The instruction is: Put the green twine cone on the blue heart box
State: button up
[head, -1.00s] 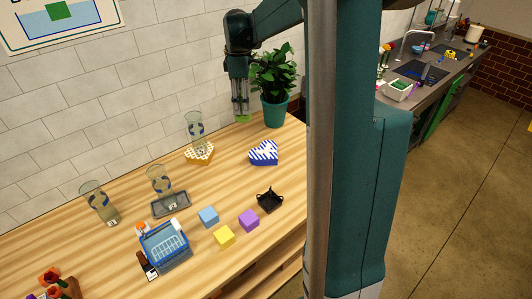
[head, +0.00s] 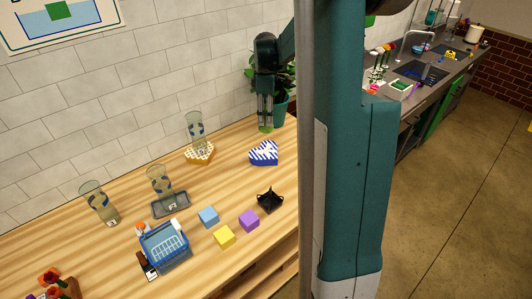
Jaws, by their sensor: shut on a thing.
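My gripper (head: 265,125) points down above the back right part of the wooden table, in front of the potted plant. It is shut on the green twine cone (head: 265,128), of which only a small green part shows below the fingertips. The blue heart box (head: 264,153), blue with white stripes, lies on the table just below the gripper in the picture. The cone looks raised above the box and apart from it. Its exact height is hard to tell.
A yellow patterned heart box (head: 200,153) with a glass vase (head: 195,128) stands to the left. A black tray (head: 270,200), a purple cube (head: 249,221), a blue cube (head: 208,217), a yellow cube (head: 224,237) and a blue basket (head: 163,245) are nearer. The plant (head: 285,78) stands behind.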

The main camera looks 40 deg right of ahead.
jog(key=shift+f, duration=1.4)
send_over(266, 152)
jog(key=shift+f, duration=2.9)
jog(key=shift+f, duration=2.1)
jog(key=shift+f, duration=0.1)
jog(key=o, duration=0.9)
jog(key=shift+o, duration=0.2)
